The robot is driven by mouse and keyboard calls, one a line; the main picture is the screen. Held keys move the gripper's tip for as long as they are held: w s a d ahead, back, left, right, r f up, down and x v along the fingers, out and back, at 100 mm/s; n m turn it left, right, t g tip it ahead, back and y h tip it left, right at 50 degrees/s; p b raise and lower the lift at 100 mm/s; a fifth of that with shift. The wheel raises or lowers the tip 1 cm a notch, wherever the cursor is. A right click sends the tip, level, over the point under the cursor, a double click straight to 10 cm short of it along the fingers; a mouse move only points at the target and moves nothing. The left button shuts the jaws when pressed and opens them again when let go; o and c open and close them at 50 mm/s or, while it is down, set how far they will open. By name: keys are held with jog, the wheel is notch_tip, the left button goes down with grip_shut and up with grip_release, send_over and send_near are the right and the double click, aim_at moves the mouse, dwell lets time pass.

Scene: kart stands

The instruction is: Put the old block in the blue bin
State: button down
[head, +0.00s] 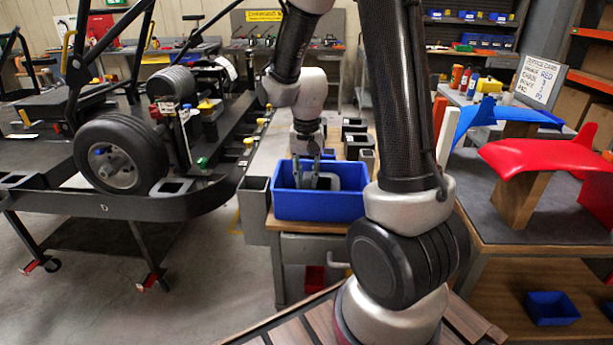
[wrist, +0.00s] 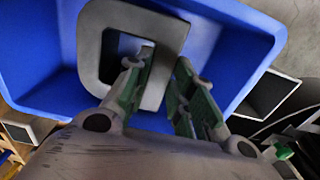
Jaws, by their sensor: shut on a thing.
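The blue bin (head: 318,207) stands on a small cart top in the middle of the head view. It fills much of the wrist view (wrist: 42,55). The old block is a grey, rounded, ring-shaped piece with a squarish hole (wrist: 92,45), and it is within the bin's outline in the wrist view. My gripper (head: 306,180) points down into the bin. In the wrist view its green-padded fingers (wrist: 168,98) are shut on one side of the block. I cannot tell if the block touches the bin floor.
A grey open box (head: 254,205) stands against the bin's left side. Several dark open boxes (head: 355,140) stand behind it. A kart on a dark stand (head: 120,155) is at left. A table with blue (head: 500,115) and red (head: 535,155) panels is at right.

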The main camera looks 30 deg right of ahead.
jog(key=c, duration=1.2)
grip_release()
jog(key=shift+c, duration=0.2)
notch_tip(320, 180, up, 12)
jog(key=s+r+n+t, duration=0.2)
jog(key=s+r+n, duration=0.1)
jog(key=s, duration=0.6)
jog(key=s+r+n+t, duration=0.2)
jog(key=s+r+n, duration=0.1)
jog(key=s, duration=0.6)
jog(key=shift+s+r+n, duration=0.35)
jog(key=shift+n, duration=0.05)
jog(key=shift+d, duration=0.1)
